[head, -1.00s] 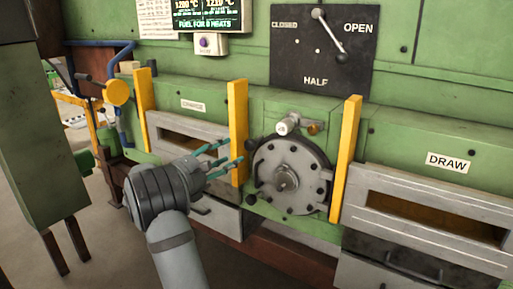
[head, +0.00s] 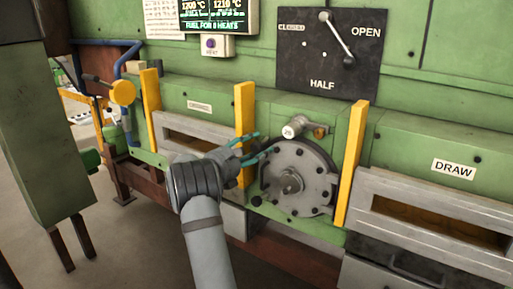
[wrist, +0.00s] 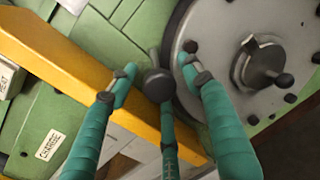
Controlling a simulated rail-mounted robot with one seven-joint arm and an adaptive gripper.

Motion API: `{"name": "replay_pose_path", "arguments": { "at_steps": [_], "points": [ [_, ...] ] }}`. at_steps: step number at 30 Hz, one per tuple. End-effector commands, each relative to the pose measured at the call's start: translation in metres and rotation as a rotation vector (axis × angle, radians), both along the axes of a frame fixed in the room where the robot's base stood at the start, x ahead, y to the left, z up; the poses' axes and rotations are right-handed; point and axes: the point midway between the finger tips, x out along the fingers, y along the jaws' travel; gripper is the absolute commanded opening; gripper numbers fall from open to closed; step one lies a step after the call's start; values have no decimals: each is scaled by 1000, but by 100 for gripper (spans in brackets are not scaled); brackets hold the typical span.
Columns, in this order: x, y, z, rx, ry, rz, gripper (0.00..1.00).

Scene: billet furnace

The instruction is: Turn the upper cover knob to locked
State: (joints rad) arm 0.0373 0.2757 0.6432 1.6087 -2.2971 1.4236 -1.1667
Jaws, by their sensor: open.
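The round grey bolted cover (head: 308,185) has a hub at its centre and stands between two yellow posts. My gripper (head: 258,148), with teal fingers, is at the cover's upper left edge, by the yellow post. In the wrist view, a dark round knob (wrist: 157,86) shows between the open fingertips, beside the cover's rim (wrist: 181,95); I take it for the upper cover knob. In the head view the fingers hide it. The gripper is open; I cannot tell whether a finger touches the knob. A dark lower knob (head: 256,200) sits at the cover's lower left.
The left yellow post (head: 244,110) stands close beside my fingers, the right post (head: 351,165) beyond the cover. A grey handle (head: 296,127) with a brass end is above the cover. A lever plate (head: 300,70) is higher up. The DRAW slot (head: 425,225) is at right.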

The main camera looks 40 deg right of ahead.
Motion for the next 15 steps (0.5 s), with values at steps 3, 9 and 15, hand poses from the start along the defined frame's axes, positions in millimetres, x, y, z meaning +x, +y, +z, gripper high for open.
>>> {"name": "replay_pose_path", "arguments": {
  "at_steps": [3, 9, 15],
  "points": [
    [0, 0, 0, 0, 0, 0, 49],
    [0, 0, 0, 0, 0, 1, 43],
    [0, 0, 0, 0, 0, 1, 31]
  ]
}}
